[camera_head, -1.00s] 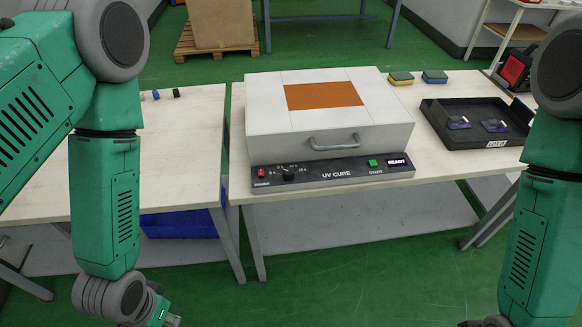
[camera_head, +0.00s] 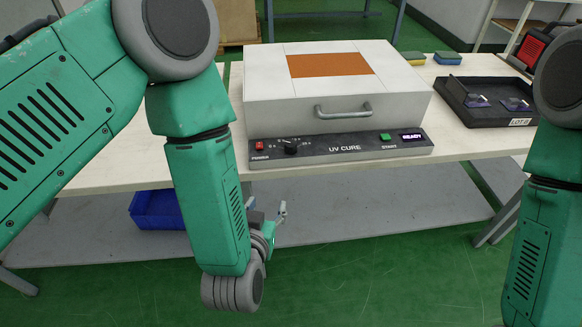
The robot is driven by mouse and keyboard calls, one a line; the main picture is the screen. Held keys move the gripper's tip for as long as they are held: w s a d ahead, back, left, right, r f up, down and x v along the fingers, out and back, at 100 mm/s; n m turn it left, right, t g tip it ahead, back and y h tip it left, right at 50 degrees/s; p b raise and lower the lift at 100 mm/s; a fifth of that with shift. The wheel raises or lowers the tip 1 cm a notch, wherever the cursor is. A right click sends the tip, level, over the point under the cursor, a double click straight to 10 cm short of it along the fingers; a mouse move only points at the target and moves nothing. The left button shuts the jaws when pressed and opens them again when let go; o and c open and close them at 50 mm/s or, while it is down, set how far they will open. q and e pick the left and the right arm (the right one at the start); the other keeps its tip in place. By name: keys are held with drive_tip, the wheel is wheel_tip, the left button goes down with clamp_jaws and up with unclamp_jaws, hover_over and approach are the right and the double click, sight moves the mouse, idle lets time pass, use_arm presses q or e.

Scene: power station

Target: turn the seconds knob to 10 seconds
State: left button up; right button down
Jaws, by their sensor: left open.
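The UV cure box (camera_head: 340,118) stands on the table, with a dark control strip (camera_head: 345,149) along its front. The black seconds knob (camera_head: 291,147) sits on the strip's left part, right of the red power switch (camera_head: 259,146). The scale marks around the knob are too small to read. The green start button (camera_head: 385,137) and a lit READY display (camera_head: 411,136) are at the strip's right. My left gripper (camera_head: 283,214) is open and empty, below the table's front edge and below the knob, apart from it. My right arm shows at the right edge; its gripper is out of frame.
A black tray (camera_head: 459,109) labelled LOT B holds small purple-tinted pieces at the right. Two sponges (camera_head: 447,58) lie behind it. A blue bin (camera_head: 157,209) is on the lower shelf. The table's front edge lies between my left gripper and the panel.

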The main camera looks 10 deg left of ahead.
sight(291, 150)
use_arm(q)
drive_tip(key=w+d+r+n+t+y+b, duration=0.1)
drive_tip(key=d+r+t+y+b, duration=0.15)
drive_tip(key=d+r+t, duration=0.2)
drive_tip(key=shift+n+h, duration=0.25)
drive_tip(key=shift+n, duration=0.05)
drive_tip(key=w, duration=0.4)
drive_tip(key=w+b, duration=0.1)
drive_tip(key=w, duration=0.3)
drive_tip(key=w+a+b, duration=0.1)
drive_tip(key=w, duration=0.4)
drive_tip(key=shift+w+a, duration=0.2)
drive_tip(key=shift+w, duration=0.35)
use_arm(e)
wheel_tip(291, 150, down, 7)
drive_tip(key=shift+r, duration=0.2)
use_arm(q)
clamp_jaws()
